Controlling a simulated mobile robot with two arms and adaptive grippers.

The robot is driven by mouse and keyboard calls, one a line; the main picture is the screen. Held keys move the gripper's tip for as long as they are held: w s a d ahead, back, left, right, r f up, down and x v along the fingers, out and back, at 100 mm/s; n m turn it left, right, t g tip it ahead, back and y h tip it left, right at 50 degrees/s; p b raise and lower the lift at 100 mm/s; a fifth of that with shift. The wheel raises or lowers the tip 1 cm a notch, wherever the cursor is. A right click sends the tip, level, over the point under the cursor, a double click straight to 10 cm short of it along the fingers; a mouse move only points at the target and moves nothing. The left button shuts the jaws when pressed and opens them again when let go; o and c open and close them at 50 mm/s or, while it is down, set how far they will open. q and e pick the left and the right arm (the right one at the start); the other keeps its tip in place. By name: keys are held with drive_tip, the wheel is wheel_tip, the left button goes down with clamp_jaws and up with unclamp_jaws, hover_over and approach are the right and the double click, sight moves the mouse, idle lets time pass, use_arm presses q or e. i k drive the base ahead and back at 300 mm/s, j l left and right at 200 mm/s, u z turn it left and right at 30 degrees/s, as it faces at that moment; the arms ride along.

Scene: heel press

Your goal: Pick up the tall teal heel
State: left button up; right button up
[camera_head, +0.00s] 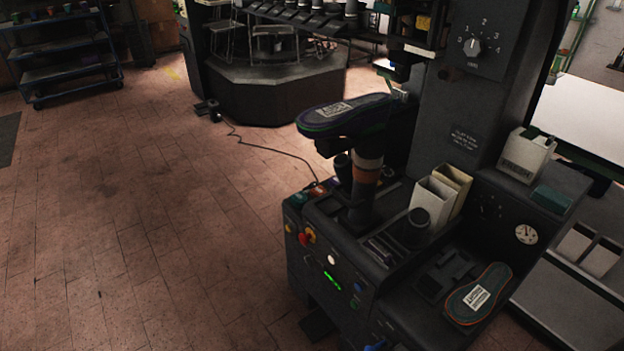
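A dark teal block (552,198) lies on the ledge at the right of the press, beside an off-white bin. It is the only clearly teal block I see; I cannot tell whether it is the tall heel. The off-white bin (527,156) stands on the same ledge, and its contents are too small to make out. Two cream bins (434,202) stand on the press deck, and their insides are hidden or dark. Neither of my grippers shows in the head view.
The dark press (455,125) fills the right side. A shoe sole (345,114) rests on its upright post, and another sole (478,294) lies low at the right. A cable (265,149) crosses the floor. The tiled floor at left is clear; a blue cart (65,72) stands behind.

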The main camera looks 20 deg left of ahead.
sight(298, 199)
drive_tip(key=i+j+z, duration=0.15)
drive_tip(key=j, duration=0.4)
drive_tip(key=i+j+z, duration=0.15)
drive_tip(key=j, duration=0.4)
drive_tip(key=i+j+z, duration=0.2)
drive_tip(key=j, duration=0.4)
drive_tip(key=j+z, duration=0.15)
drive_tip(key=j, duration=0.4)
